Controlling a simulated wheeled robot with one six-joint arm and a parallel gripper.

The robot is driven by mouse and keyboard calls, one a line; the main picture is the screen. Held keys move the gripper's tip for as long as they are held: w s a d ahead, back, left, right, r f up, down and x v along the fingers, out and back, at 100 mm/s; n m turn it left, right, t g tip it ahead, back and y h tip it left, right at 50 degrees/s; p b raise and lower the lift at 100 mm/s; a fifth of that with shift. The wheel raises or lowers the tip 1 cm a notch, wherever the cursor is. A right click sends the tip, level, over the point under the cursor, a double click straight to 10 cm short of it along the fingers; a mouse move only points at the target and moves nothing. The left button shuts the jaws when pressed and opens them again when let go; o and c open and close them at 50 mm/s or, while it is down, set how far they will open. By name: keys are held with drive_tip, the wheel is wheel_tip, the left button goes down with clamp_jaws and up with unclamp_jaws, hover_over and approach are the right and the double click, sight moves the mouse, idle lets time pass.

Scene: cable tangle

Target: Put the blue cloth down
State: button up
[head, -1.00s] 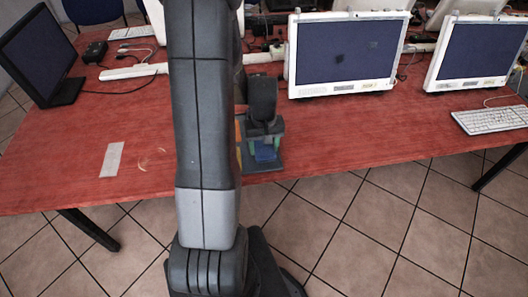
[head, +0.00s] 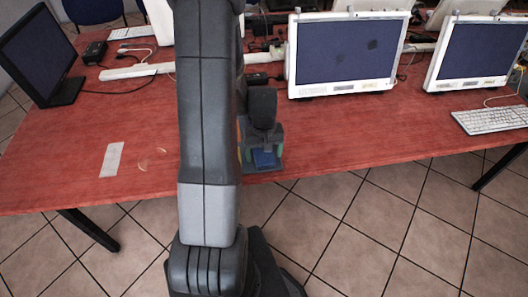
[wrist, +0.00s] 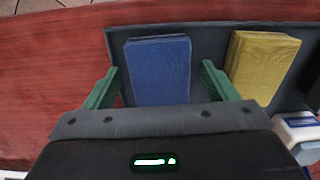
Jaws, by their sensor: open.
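The blue cloth (wrist: 158,72) is a folded, flat rectangular stack. In the wrist view it lies on a dark mat or tray (wrist: 213,38), between my two green fingers. My gripper (wrist: 160,68) is open, with a gap between each finger and the cloth's side. My arm hides part of the tray there.
A yellow folded cloth (wrist: 264,62) lies right of the blue one on the tray. A white and blue object (wrist: 299,132) is at the wrist view's right. The red table (head: 340,135) is clear right of my gripper; monitors (head: 348,55) stand behind.

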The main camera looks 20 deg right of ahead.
sight(265, 155)
idle(0.3)
wheel_tip(265, 155, up, 14)
drive_tip(key=shift+s+d+f, duration=0.15)
drive_tip(key=shift+s+f, duration=0.05)
drive_tip(key=shift+s, duration=0.05)
idle(0.7)
drive_tip(key=f, duration=1.3)
drive_tip(key=shift+w+f, duration=0.25)
drive_tip(key=shift+f, duration=0.1)
idle(0.3)
